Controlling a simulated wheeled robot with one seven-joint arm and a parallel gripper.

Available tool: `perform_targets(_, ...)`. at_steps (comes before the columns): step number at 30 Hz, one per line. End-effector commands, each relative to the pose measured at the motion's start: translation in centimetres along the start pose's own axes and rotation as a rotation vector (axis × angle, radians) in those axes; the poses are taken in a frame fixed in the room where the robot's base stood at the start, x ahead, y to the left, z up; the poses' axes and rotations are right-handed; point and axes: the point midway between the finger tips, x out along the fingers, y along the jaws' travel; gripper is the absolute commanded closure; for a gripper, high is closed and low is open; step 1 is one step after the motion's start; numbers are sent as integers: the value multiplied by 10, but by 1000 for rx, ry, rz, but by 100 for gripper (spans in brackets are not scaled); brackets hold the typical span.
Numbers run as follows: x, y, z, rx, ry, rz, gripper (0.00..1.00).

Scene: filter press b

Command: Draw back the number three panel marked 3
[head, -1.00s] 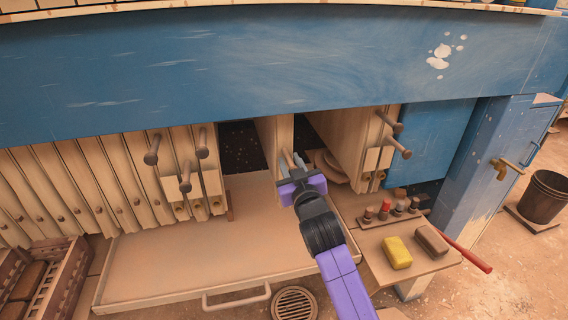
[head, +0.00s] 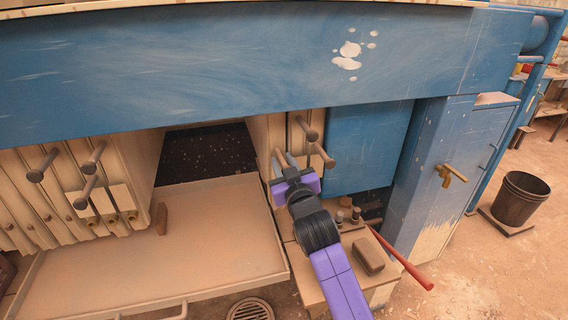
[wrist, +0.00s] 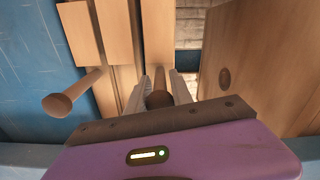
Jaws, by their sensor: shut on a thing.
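My gripper (head: 283,163) is shut on the handle of a cream panel (head: 262,132) at the right side of the press's open gap. In the wrist view the brown round handle (wrist: 158,98) sits between the two fingers, and the panel (wrist: 158,40) rises behind it. This panel stands beside the right-hand panels, whose round-ended pegs (head: 308,131) stick out; one such peg (wrist: 62,103) shows in the wrist view. I cannot see a number 3 on any panel. The left stack of panels (head: 40,180) stands across the gap.
A wide tray (head: 215,230) lies under the dark gap (head: 210,152). A blue beam (head: 200,70) runs above. To the right are a small shelf with a brown block (head: 368,255), a red bar (head: 405,262), a blue cabinet (head: 430,150) and a bucket (head: 520,198).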

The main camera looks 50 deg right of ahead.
Motion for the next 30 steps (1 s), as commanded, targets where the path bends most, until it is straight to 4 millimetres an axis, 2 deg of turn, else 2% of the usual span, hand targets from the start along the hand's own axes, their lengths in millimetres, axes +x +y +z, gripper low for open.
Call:
perform_targets(9, 0, 3, 1, -1, -2, 6, 100)
perform_targets(10, 0, 3, 1, -1, -2, 6, 67)
perform_targets(12, 0, 3, 1, -1, -2, 5, 59)
perform_targets(23, -4, 1, 1, -1, 0, 1, 59)
perform_targets(30, -40, 1, 3, -2, -1, 2, 59)
